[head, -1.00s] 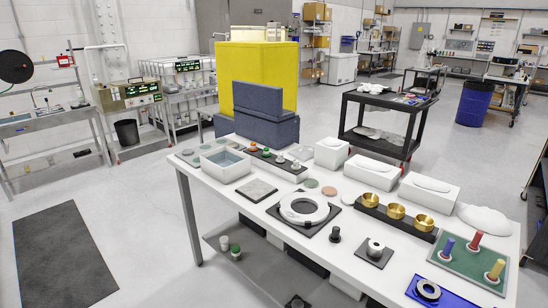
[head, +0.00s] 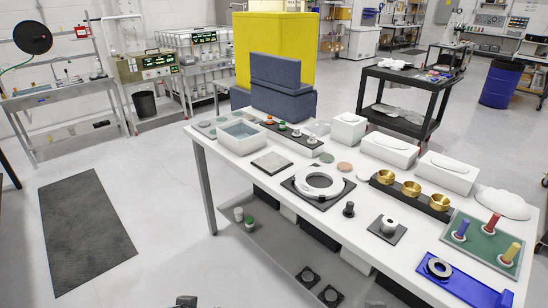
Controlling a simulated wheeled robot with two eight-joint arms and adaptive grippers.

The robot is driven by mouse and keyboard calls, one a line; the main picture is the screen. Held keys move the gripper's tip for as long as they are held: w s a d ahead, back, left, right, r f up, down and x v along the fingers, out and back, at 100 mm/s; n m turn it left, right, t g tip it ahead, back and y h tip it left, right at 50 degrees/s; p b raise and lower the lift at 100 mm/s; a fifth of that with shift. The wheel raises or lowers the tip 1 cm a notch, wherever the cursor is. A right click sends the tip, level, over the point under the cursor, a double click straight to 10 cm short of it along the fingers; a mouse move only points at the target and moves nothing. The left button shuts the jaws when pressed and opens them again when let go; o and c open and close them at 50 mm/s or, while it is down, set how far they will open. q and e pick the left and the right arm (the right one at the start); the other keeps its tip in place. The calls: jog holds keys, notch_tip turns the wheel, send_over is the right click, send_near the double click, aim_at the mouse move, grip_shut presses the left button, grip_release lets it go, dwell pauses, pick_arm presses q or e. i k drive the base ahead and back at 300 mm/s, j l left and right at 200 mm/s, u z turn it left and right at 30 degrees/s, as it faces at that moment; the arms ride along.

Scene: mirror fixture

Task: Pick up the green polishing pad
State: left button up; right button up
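A small flat greenish disc, which looks like the green polishing pad (head: 327,158), lies on the white table (head: 228,168). It sits behind the white ring on the black square plate, beside a pinkish disc (head: 345,167) and a pale disc (head: 363,177). Nothing covers it. Several other grey-green discs (head: 206,124) lie at the table's far left corner, and their exact shades are hard to tell. Neither of my grippers can be made out. Only a small grey part shows at the bottom edge, and I cannot tell what it is.
Around the pad stand a white ring (head: 319,181), a black strip with brass cups (head: 411,189), white boxes (head: 388,150) and a row of small knobs (head: 283,127). A pale blue-lined tray (head: 241,135) is farther left. Open floor lies left of the table.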

aim_at(282, 128)
jog(key=z, duration=0.25)
jog(key=i+j+z, duration=0.2)
jog(key=z, duration=0.3)
jog(key=i+j+z, duration=0.15)
jog(key=j+z, duration=0.3)
